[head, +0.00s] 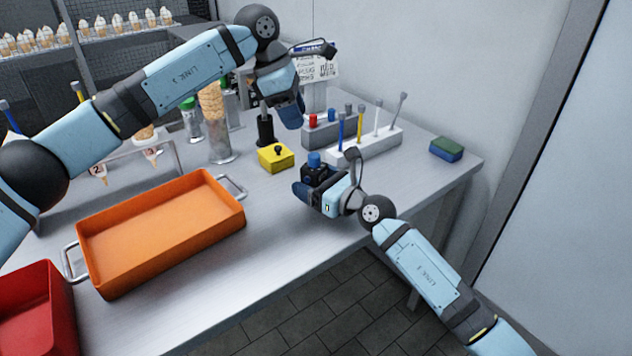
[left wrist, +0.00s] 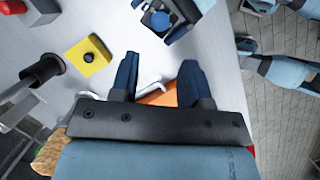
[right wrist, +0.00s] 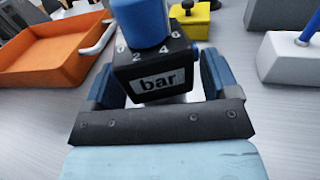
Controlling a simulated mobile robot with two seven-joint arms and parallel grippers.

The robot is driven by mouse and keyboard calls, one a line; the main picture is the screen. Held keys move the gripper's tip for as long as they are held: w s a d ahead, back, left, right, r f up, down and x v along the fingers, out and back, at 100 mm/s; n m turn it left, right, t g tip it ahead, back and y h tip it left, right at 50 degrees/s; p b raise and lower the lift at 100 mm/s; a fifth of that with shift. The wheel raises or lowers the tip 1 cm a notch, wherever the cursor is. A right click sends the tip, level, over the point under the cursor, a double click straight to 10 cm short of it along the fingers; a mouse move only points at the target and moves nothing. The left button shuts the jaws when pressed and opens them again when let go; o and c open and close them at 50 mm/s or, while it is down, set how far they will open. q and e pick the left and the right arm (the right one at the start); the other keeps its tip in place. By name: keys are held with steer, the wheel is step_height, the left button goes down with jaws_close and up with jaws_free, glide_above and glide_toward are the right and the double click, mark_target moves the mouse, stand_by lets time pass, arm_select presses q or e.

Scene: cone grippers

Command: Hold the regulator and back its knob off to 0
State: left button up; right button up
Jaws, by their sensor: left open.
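The regulator is a black block (right wrist: 155,75) marked "bar", with a 0-2-4-6 scale and a blue knob (right wrist: 138,22) on top. In the head view its blue knob (head: 314,159) shows near the table's front edge. My right gripper (right wrist: 158,80) has one finger on each side of the block, close against it. The knob's pointer is not visible to me. My left gripper (head: 290,112) is open and empty, above the table and behind the regulator. In the left wrist view its fingers (left wrist: 158,75) are apart, with the regulator's knob (left wrist: 160,21) beyond them at the top.
A yellow block with a black button (head: 276,157) stands left of the regulator. An orange tray (head: 160,235) lies further left. A white rack with upright tools (head: 370,148) stands behind right. A green-blue sponge (head: 446,149) lies at the right end.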

mark_target(314, 154)
steer(key=c, duration=1)
arm_select(q)
steer(key=shift+o, duration=1.1)
steer(key=d+r+n+y, duration=0.2)
steer(key=d+n+y, duration=0.2)
steer(key=n, duration=1.9)
step_height(314, 154, down, 12)
steer(key=shift+r, duration=0.2)
steer(key=c, duration=0.9)
